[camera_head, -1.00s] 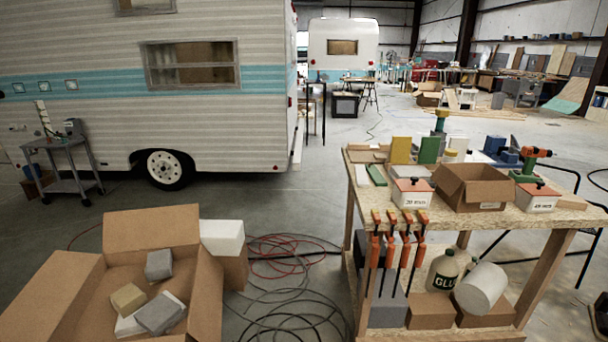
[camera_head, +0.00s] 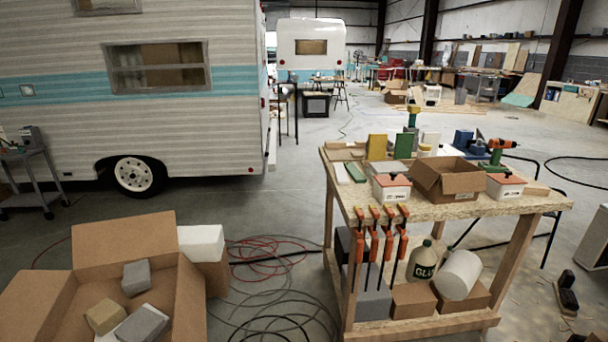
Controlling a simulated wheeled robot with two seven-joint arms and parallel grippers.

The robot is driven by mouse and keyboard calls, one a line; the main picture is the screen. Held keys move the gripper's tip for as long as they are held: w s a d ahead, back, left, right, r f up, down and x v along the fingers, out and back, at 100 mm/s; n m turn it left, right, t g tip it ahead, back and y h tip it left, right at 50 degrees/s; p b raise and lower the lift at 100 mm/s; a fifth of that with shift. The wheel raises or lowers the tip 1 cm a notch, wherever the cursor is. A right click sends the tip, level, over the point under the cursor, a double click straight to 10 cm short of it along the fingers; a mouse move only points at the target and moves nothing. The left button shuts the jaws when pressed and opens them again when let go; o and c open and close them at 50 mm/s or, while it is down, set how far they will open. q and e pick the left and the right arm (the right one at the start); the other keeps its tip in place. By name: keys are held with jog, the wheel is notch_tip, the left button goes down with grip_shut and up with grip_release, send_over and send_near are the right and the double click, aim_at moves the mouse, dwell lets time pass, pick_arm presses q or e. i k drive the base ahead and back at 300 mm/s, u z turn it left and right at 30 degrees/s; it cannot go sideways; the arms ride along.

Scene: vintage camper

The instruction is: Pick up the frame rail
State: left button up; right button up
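Neither of my grippers is in view. I cannot single out a frame rail for certain. A wooden workbench (camera_head: 455,209) stands at right. A yellow block (camera_head: 377,147) and a green block (camera_head: 403,146) stand upright behind white boxes with red lids (camera_head: 391,187). An open cardboard box (camera_head: 447,181) sits mid-bench, with a green and orange drill (camera_head: 498,150) to its right.
Orange-handled clamps (camera_head: 375,245) hang on the bench's front left. A glue jug (camera_head: 421,262) and a white roll (camera_head: 459,274) are on its lower shelf. A large open carton (camera_head: 125,238) with blocks stands at left. Cables (camera_head: 270,300) cover the floor between. A camper (camera_head: 130,120) stands behind.

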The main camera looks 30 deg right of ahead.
aim_at(342, 179)
jog(key=i, duration=1.25)
jog(key=z, duration=2.5)
